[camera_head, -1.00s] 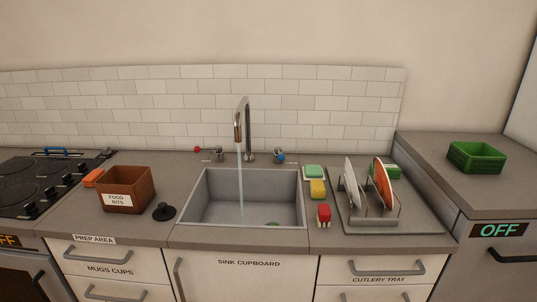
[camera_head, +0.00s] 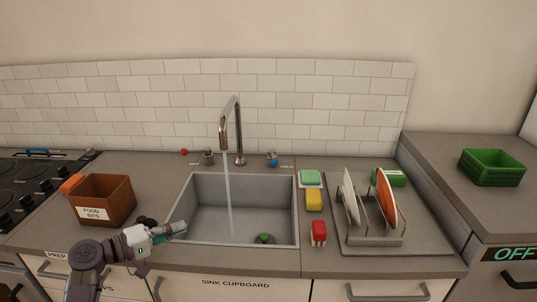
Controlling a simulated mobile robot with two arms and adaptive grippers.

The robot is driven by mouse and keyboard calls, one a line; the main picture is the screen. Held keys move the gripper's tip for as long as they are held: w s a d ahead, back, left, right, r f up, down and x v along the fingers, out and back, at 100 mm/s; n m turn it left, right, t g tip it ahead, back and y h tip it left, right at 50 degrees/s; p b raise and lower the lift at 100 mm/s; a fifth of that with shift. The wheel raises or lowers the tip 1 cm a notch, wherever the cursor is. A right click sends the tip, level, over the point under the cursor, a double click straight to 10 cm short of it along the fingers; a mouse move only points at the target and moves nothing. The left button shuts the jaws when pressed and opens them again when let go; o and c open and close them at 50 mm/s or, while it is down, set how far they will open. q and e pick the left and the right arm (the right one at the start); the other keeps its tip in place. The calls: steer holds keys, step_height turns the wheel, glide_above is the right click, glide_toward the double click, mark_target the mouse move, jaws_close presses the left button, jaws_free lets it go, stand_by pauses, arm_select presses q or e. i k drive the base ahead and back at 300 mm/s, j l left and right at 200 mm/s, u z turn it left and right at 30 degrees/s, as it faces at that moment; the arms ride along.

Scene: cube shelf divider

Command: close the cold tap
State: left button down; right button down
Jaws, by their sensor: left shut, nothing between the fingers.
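The cold tap (camera_head: 273,158) with its blue marking stands on the counter behind the sink, right of the spout. The hot tap (camera_head: 208,157), with a red knob (camera_head: 184,152) on its left, stands left of the spout. Water (camera_head: 228,195) runs from the chrome spout (camera_head: 237,130) into the grey sink (camera_head: 195,198). My left gripper (camera_head: 183,228) is shut and empty at the sink's front left edge, well apart from both taps. My right gripper is not in view.
A brown food bits box (camera_head: 105,200) stands left of the sink. Right of it are a green sponge (camera_head: 310,177), a yellow sponge (camera_head: 313,200), a red-topped brush (camera_head: 319,229) and a rack of plates (camera_head: 375,235). A green drain plug (camera_head: 264,238) lies in the sink.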

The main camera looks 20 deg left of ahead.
mark_target(272, 152)
steer(key=i, duration=1.1)
